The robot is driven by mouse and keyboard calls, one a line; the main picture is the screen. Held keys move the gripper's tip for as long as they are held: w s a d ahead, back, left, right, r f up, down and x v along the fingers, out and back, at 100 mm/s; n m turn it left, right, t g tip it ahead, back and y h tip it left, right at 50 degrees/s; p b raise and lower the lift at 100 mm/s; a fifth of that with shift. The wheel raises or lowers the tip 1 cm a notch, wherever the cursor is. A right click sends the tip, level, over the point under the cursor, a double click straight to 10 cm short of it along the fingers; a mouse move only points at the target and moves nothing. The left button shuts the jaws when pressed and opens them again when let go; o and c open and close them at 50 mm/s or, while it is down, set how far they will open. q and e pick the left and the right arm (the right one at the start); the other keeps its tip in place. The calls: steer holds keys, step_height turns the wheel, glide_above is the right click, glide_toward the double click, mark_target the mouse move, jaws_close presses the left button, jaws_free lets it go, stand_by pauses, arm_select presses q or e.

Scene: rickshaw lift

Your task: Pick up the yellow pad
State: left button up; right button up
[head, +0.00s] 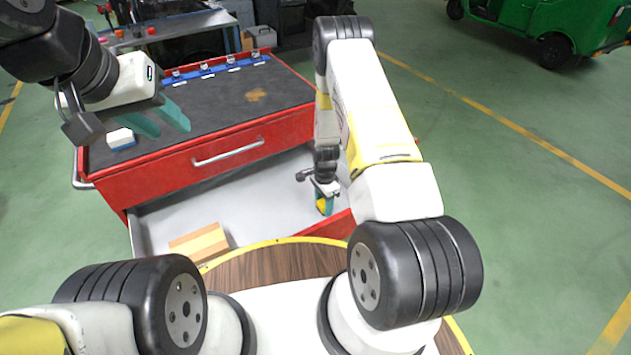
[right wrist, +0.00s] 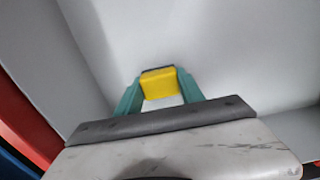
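The yellow pad (head: 322,205) is inside the open drawer, low at its right end in the head view. My right gripper (head: 326,207) reaches down into the drawer at the pad. In the right wrist view the yellow pad (right wrist: 158,84) fills the gap between the two teal fingertips, which appear to touch it on both sides. A dark edge shows along the pad's far side. Whether the pad rests on the drawer floor is hard to tell. My left gripper (head: 171,130) is empty above the cabinet top, its two teal fingers apart.
The red cabinet (head: 235,150) has its grey drawer (head: 270,190) pulled out. A tan block (head: 199,243) lies in the drawer at the left. A white and blue item (head: 121,139) sits on the cabinet top below my left gripper. A green vehicle (head: 545,20) stands far right.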

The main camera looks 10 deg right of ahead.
steer(key=shift+c, duration=0.6)
steer(key=shift+r, duration=0.3)
step_height(320, 180, up, 10)
steer(key=shift+f, duration=0.25)
